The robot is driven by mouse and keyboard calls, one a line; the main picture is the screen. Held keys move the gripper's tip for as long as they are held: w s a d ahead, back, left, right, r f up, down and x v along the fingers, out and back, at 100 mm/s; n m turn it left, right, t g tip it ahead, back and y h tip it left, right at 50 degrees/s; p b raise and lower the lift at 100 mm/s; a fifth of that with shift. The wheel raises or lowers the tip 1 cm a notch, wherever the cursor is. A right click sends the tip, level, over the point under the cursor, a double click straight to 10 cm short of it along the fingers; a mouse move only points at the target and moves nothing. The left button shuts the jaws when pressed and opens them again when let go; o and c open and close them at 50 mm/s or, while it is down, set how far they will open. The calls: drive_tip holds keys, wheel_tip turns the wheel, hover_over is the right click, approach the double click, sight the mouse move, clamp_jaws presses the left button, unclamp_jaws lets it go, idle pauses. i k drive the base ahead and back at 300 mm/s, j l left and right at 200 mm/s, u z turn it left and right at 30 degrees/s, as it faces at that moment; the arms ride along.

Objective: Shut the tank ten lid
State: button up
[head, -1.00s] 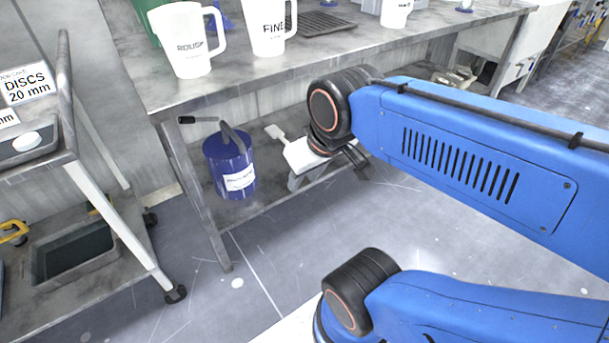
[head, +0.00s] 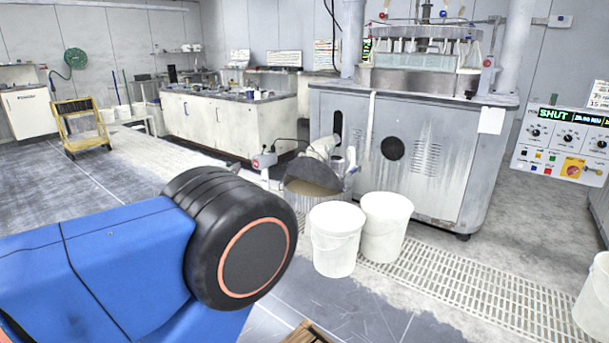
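I cannot make out any tank marked ten, or its lid, in the head view. My gripper is not in view; only a blue link of my arm with a black, orange-ringed joint shows at the lower left. A large grey machine (head: 350,140) with a clear-walled top stands at the back right. A control panel (head: 560,145) at the far right has a green display that reads "SHUT".
Two white buckets (head: 335,240) (head: 386,226) stand by a floor grating (head: 465,285). A dark, brown-faced object (head: 313,175) sits behind them. Another white bucket (head: 594,298) is at the right edge. A yellow cart (head: 80,127) stands far left. Open floor (head: 110,180) lies at the left.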

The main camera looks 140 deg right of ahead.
sight(311, 169)
drive_tip(key=z, duration=4.7)
drive_tip(key=i+j+z, duration=0.15)
drive_tip(key=i+j, duration=0.25)
drive_tip(key=i, duration=0.4)
drive_tip(key=i+j+z, duration=0.15)
drive_tip(key=i+j, duration=0.4)
drive_tip(key=i, duration=0.25)
drive_tip(key=i+j+z, duration=0.15)
drive_tip(key=i+j, duration=0.45)
drive_tip(key=i, duration=0.15)
